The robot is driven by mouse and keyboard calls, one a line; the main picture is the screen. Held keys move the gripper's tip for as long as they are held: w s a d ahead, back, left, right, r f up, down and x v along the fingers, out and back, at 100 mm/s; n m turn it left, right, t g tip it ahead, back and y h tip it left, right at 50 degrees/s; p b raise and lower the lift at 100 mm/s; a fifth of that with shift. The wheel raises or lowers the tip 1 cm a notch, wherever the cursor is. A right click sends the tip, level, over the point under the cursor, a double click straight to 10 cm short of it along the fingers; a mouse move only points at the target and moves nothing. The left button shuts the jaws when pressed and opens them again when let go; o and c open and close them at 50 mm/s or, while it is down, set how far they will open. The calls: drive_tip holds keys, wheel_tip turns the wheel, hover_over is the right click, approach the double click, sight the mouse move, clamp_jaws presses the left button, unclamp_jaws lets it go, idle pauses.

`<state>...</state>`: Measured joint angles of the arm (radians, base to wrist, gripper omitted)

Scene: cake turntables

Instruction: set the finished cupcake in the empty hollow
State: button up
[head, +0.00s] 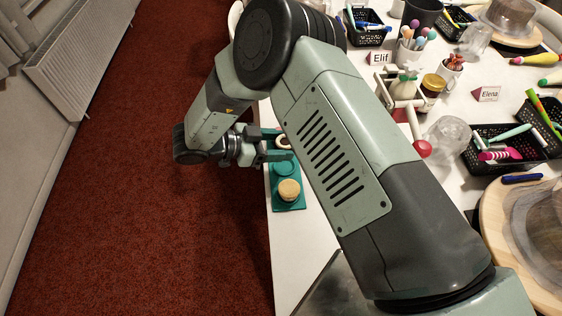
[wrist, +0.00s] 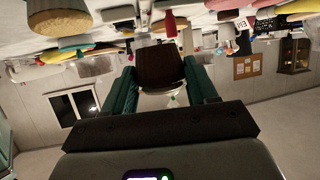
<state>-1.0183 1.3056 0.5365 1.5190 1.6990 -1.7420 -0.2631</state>
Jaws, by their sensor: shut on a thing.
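My gripper (head: 280,145) is shut on a cupcake at the far end of the teal tray (head: 299,204). In the head view only a pale part of this held cupcake (head: 284,142) shows, partly hidden by the fingers. In the wrist view the held cupcake (wrist: 160,66) has a dark brown side and sits between the teal fingers (wrist: 120,95). I cannot tell its height over the tray. An empty round hollow (head: 283,168) lies in the tray's middle. Another cupcake with a tan top (head: 288,190) stands in the near part of the tray and shows at the wrist view's upper left (wrist: 62,22).
The tray lies along the white table's left edge, with red carpet (head: 140,210) beyond it. My arm covers much of the table.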

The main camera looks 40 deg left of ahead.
sight(279, 169)
drive_tip(key=shift+f, duration=3.4)
drive_tip(key=shift+f, duration=0.2)
drive_tip(key=o, duration=1.1)
drive_tip(key=shift+c, duration=0.2)
drive_tip(key=shift+r, duration=0.15)
